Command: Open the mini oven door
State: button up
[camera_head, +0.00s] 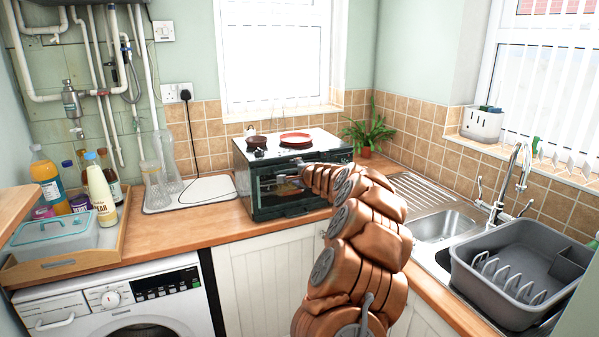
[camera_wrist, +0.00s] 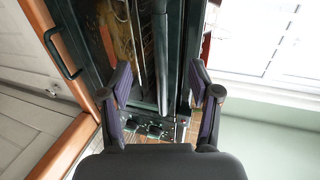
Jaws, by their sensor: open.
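The mini oven (camera_head: 262,187) stands on the wooden counter, with a dark body, a white top and a glass front. Its door looks shut, though my arm hides the right part of the front. In the wrist view the oven front (camera_wrist: 185,20) appears turned on its side, with knobs near the bottom. The long dark door handle bar (camera_wrist: 161,55) runs between the two fingers of my gripper (camera_wrist: 160,92). My gripper is open and close to the front; contact with the bar cannot be told. In the head view my gripper is mostly hidden by my arm.
Plates and a small pot (camera_head: 257,141) sit on the oven top. A potted plant (camera_head: 370,134) stands behind it to the right. Glass vases (camera_head: 165,160) stand on a white tray to the left. The sink (camera_head: 440,225) and grey dish rack (camera_head: 525,270) are at right.

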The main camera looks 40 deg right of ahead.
aim_at(292, 171)
jog(key=shift+p+x, duration=0.6)
jog(key=shift+x, duration=1.15)
jog(key=shift+w+d+f, duration=0.1)
jog(key=shift+w, duration=0.15)
jog(key=shift+c, duration=0.3)
grip_shut()
jog(key=s+a+f+b, duration=0.2)
jog(key=s+f+b, duration=0.2)
jog(key=s+b, duration=0.4)
jog(key=shift+a+b, duration=0.4)
jog(key=shift+b, duration=0.1)
jog(key=shift+r, duration=0.1)
